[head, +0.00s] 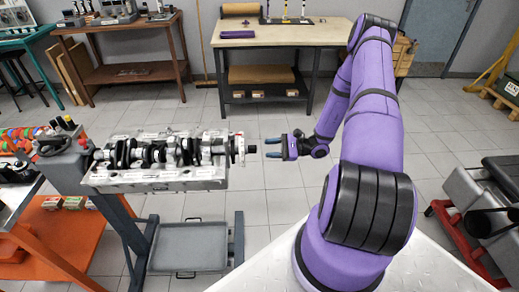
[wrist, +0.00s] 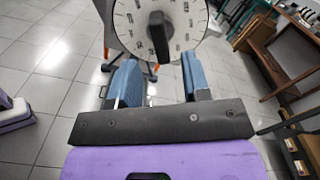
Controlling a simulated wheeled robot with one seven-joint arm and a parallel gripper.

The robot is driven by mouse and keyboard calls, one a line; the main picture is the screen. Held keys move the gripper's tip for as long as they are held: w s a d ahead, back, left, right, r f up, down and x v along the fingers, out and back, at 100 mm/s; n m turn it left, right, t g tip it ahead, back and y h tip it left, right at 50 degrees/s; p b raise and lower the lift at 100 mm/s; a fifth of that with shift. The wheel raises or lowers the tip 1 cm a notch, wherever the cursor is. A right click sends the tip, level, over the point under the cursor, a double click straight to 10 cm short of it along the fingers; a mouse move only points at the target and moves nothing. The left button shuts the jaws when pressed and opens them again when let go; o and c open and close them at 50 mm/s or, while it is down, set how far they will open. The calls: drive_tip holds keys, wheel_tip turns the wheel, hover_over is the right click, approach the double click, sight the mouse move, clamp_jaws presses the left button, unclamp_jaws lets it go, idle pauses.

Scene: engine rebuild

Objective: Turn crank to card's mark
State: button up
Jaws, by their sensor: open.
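The crankshaft (head: 165,152) lies in the upper part of a light grey engine block (head: 190,178) on a stand. A white dial wheel with dark marks (wrist: 185,22) fills the top of the wrist view, with a black bar or handle (wrist: 158,35) at its middle. In the head view the wheel is seen edge-on at the crank's right end (head: 239,149). My gripper (head: 268,148) is open and empty, just right of that end and apart from it. Its blue fingers (wrist: 160,75) are spread below the dial. I cannot make out the card or the dial's numbers.
A grey tray (head: 188,246) sits low on the stand. An orange mat or cart (head: 55,235) is at the left. Benches (head: 275,37) stand along the back wall, and a grey and red unit (head: 470,205) is at the right. The tiled floor behind my gripper is clear.

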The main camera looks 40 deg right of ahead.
drive_tip(key=shift+v, duration=2.3)
